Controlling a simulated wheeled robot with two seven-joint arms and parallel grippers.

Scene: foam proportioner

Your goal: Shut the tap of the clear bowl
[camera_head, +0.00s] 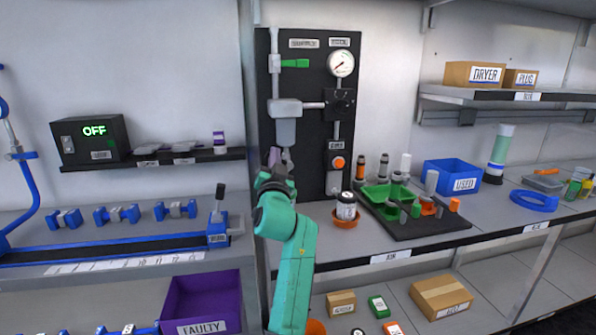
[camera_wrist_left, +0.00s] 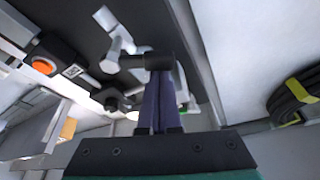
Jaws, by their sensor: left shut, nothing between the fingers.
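The bowl (camera_head: 286,132) looks grey rather than clear here and hangs under a grey filter head (camera_head: 285,107) on the black wall panel. My left gripper (camera_head: 274,156) is just below the bowl, slightly to its left, pointing up. In the left wrist view its purple fingers (camera_wrist_left: 155,105) are shut and empty, with their tips at a dark cylindrical part (camera_wrist_left: 145,61). I cannot tell whether they touch it. The bowl's tap is not clearly seen; the gripper covers the area under the bowl. My right gripper is not in view.
The panel (camera_head: 313,72) also carries a green lever (camera_head: 295,63), a pressure gauge (camera_head: 341,63), a black knob (camera_head: 340,103) and an orange button (camera_head: 338,162). A jar in an orange dish (camera_head: 346,221) and a dark tray with fittings (camera_head: 448,222) stand on the bench to the right.

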